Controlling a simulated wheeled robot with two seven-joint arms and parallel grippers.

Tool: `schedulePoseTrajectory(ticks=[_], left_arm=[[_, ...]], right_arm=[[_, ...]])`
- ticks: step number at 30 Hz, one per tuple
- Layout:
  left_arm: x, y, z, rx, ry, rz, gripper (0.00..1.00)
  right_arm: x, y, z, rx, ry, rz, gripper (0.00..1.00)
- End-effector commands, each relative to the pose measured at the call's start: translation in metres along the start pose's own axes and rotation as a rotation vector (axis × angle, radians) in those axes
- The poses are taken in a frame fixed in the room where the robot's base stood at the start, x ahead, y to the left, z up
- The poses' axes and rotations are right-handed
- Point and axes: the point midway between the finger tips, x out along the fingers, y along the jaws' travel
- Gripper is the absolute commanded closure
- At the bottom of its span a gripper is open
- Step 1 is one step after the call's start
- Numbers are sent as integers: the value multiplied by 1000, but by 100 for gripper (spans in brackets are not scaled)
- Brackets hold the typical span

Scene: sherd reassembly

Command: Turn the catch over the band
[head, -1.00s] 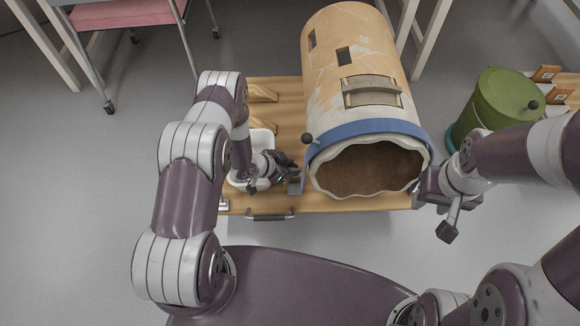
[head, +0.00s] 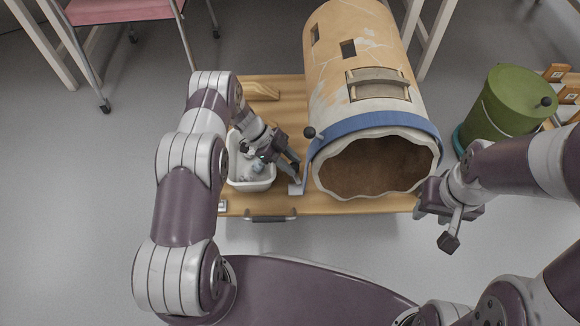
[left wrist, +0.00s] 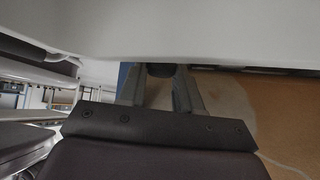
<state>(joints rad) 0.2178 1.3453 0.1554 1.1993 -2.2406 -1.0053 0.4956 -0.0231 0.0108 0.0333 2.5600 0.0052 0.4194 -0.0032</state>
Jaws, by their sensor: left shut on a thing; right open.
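A large tan pottery cylinder (head: 365,45) lies on the wooden table, its jagged open end towards me. A blue band (head: 385,124) runs around that end. A black knob (head: 309,132) on a short stem sits at the band's left side, and the grey catch (head: 297,188) shows lower left beside the rim. My left gripper (head: 295,170) points down and right, its fingertips at the catch and shut on it; the fingers hide much of it. In the left wrist view a dark rounded piece (left wrist: 160,70) lies between the fingertips. My right gripper (head: 452,228) is open and empty, right of the table.
A white tub (head: 252,184) with small things in it stands left of the cylinder, under my left forearm. A drawer handle (head: 271,218) is at the table's front. A green lidded bucket (head: 505,100) stands at the right. A pink-topped cart (head: 120,11) is at the back left.

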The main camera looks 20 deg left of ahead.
Motion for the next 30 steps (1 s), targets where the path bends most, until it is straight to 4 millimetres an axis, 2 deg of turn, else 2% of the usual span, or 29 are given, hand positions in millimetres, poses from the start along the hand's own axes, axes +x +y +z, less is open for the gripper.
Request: schedulePoseTrajectory(ticks=[1,3,12,30], left_arm=[[4,-2,3,31,-1,25,97],[4,-3,3,71,-1,66,97],[3,-4,1,204,0,200,97],[1,-4,-2,274,4,273,96]], right_arm=[[10,0,1,0,0,0,57],[16,0,2,0,0,0,57],[36,0,4,0,0,0,57],[44,0,5,0,0,0,57]])
